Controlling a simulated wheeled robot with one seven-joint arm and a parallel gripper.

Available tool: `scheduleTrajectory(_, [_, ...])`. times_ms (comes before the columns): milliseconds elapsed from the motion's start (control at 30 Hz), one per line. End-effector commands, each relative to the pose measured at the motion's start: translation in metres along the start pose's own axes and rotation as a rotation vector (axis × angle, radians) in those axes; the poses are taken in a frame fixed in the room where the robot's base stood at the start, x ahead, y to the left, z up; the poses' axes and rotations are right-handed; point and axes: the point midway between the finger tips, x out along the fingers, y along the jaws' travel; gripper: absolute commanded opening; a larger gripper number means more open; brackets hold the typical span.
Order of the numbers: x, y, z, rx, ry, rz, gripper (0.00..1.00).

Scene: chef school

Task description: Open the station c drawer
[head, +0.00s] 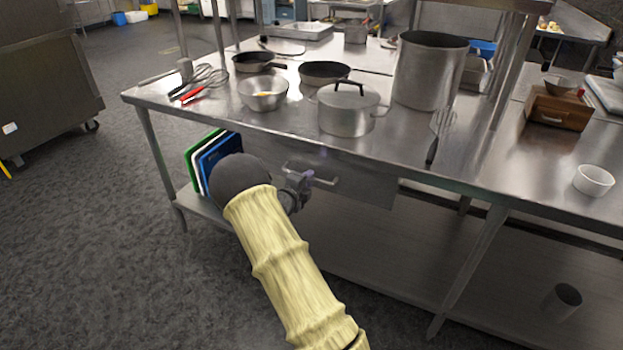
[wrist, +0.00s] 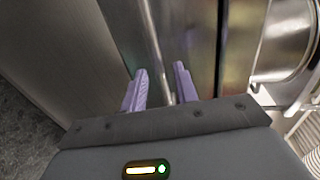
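The steel drawer (head: 362,184) sits under the worktop of the long steel table, and its front looks about level with the table's edge. Its bar handle (head: 325,180) runs across the front. In the wrist view the handle (wrist: 150,28) shows as a bright bar leading down between my fingers. My gripper (head: 308,180) is at the drawer front by the handle. In the wrist view my gripper (wrist: 160,82) has its two purple fingers apart, one on each side of the bar. I cannot tell whether either finger touches it.
On the worktop stand a lidded pot (head: 346,115), a tall stockpot (head: 428,72), a bowl (head: 263,98), pans and whisks. Cutting boards (head: 216,150) stand on the lower shelf, left of my gripper. A wooden box (head: 558,108) is at the right.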

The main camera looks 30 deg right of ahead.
Motion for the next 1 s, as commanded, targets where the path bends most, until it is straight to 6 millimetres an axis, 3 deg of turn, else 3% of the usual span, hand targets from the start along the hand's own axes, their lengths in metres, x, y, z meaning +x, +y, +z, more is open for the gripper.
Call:
scheduleTrajectory(200, [0.025, 0.000, 0.000, -0.001, 0.000, 0.001, 0.30])
scheduleTrajectory(500, [0.028, 0.000, 0.000, -0.001, -0.001, 0.001, 0.30])
scheduleTrajectory(533, [0.028, 0.000, 0.000, -0.001, -0.001, 0.001, 0.28])
scheduleTrajectory(667, [0.028, 0.000, 0.000, -0.001, 0.000, 0.001, 0.02])
scheduleTrajectory(700, [0.028, 0.000, 0.000, 0.000, 0.000, 0.001, 0.00])
scheduleTrajectory(1000, [0.027, 0.001, 0.000, 0.000, 0.000, 0.001, 0.00])
